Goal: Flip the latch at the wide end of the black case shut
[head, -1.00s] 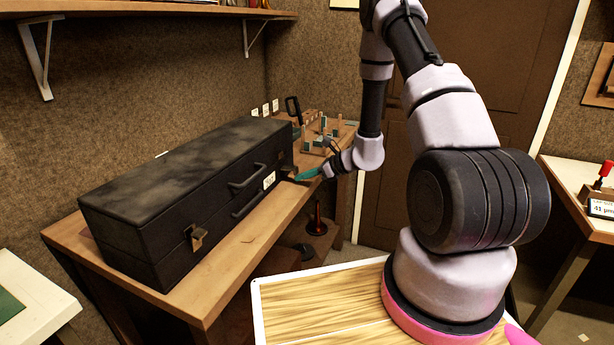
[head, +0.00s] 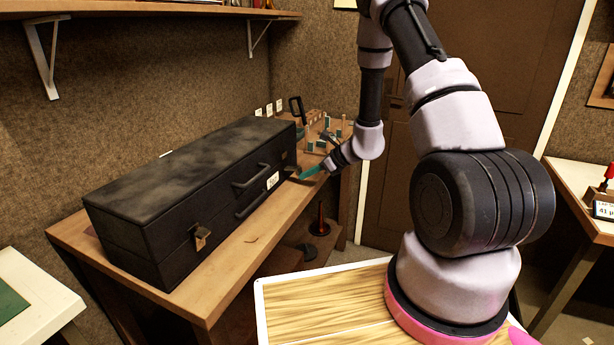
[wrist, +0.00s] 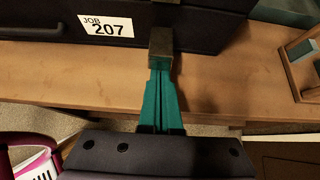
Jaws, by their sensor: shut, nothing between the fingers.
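The long black case (head: 170,205) lies on the wooden bench, with a handle and a label on its front. One brass latch (head: 201,238) is on the front near its left end. Another latch (head: 286,156) is near the right end, small in the head view. In the wrist view this latch (wrist: 161,42) is a brass piece against the case front (wrist: 200,32), just beyond my fingertips. My gripper (wrist: 160,72), with teal fingers, is shut and empty. It points at this latch; I cannot tell whether they touch.
A rack of small wooden and green blocks (head: 325,138) stands on the bench beyond the case's right end. The bench top (head: 250,238) is bare in front of the case. A shelf (head: 150,10) runs above. Dark stands sit below the bench.

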